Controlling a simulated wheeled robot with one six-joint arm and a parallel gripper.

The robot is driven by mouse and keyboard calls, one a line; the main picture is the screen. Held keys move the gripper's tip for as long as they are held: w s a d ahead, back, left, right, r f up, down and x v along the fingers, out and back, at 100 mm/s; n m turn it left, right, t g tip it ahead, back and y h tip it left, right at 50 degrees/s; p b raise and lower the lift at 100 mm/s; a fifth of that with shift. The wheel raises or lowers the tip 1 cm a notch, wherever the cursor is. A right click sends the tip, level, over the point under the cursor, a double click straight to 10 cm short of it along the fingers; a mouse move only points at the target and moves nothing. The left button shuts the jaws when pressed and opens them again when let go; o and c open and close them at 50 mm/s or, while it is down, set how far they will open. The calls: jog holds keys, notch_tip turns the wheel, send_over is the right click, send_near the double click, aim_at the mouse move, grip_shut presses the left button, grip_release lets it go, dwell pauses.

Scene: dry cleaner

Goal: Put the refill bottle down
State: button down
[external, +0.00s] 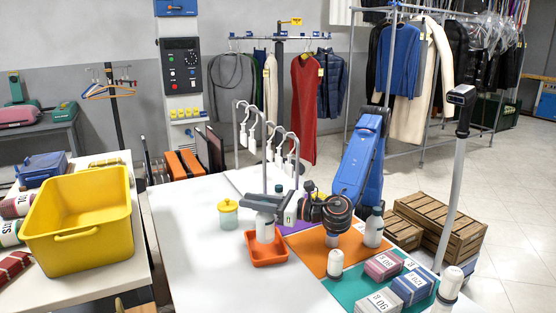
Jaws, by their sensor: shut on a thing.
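My gripper (265,205), grey, is at the end of the blue arm above the white table. It is shut on the upper part of a white bottle, which I take as the refill bottle (265,229). The bottle is upright, and its lower end shows against the orange tray (268,263). I cannot tell whether its base touches the tray floor. The jaws hide the bottle's top.
A jar with a yellow lid (228,214) stands left of the tray. White bottles (374,229) (336,262) stand on the right, near labelled boxes (383,265) on a green mat (345,288). A hook rail (240,140) rises behind. The table's left front is clear.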

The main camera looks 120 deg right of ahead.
jog(key=shift+f, duration=1.85)
jog(key=c, duration=1.5)
grip_release()
jog(key=shift+f, duration=0.15)
send_near(272, 215)
jog(key=x, duration=0.4)
jog(key=shift+d, duration=0.1)
